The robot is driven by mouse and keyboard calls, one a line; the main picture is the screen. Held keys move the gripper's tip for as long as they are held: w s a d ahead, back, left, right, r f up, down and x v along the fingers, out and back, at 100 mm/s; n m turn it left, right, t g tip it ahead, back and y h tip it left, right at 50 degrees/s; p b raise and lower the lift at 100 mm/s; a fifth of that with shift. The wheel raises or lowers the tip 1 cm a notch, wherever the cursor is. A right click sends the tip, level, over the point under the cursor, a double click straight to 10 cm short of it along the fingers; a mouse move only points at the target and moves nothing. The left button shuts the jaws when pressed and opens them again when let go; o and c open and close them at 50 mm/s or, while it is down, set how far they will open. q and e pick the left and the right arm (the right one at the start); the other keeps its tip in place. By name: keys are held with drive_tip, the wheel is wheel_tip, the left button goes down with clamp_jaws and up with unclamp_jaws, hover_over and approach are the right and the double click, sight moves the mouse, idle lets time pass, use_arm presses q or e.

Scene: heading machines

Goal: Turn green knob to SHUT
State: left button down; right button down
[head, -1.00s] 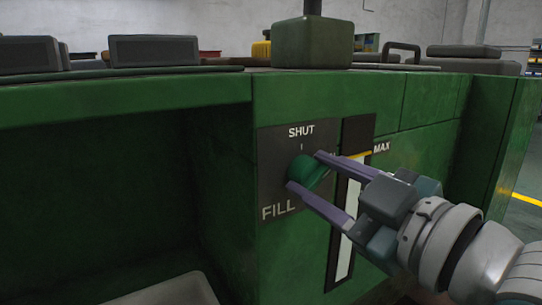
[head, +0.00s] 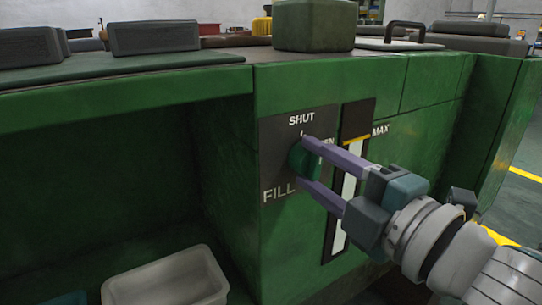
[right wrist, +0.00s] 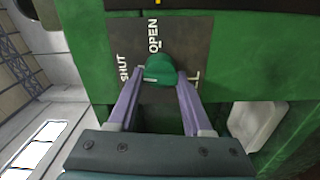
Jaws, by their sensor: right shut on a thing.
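The green knob (head: 301,160) sits on a dark label plate (head: 273,150) on the front of the green machine. SHUT is printed above it and FILL at its lower left. A partly covered word ending in "EN" is at its right. My right gripper (head: 303,163) reaches in from the right with its fingertips one above the other, shut on the knob. In the right wrist view the knob (right wrist: 158,68) sits between the fingertips, and the labels read SHUT, OPEN and a mostly hidden third. The knob's pointing direction is hard to tell. My left gripper is not in view.
A gauge strip (head: 347,180) marked MAX stands just right of the plate, partly behind my right gripper. A pale bin (head: 170,280) is in the recess at lower left. A green block (head: 313,25) and dark blocks (head: 155,38) stand on the machine top.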

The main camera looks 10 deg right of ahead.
drive_tip(key=shift+n, duration=0.5)
drive_tip(key=shift+c, duration=1.6)
unclamp_jaws()
drive_tip(key=shift+s+d, duration=0.15)
drive_tip(key=shift+s, duration=0.3)
drive_tip(key=p+v, duration=0.1)
drive_tip(key=v, duration=0.8)
drive_tip(key=shift+r, duration=0.1)
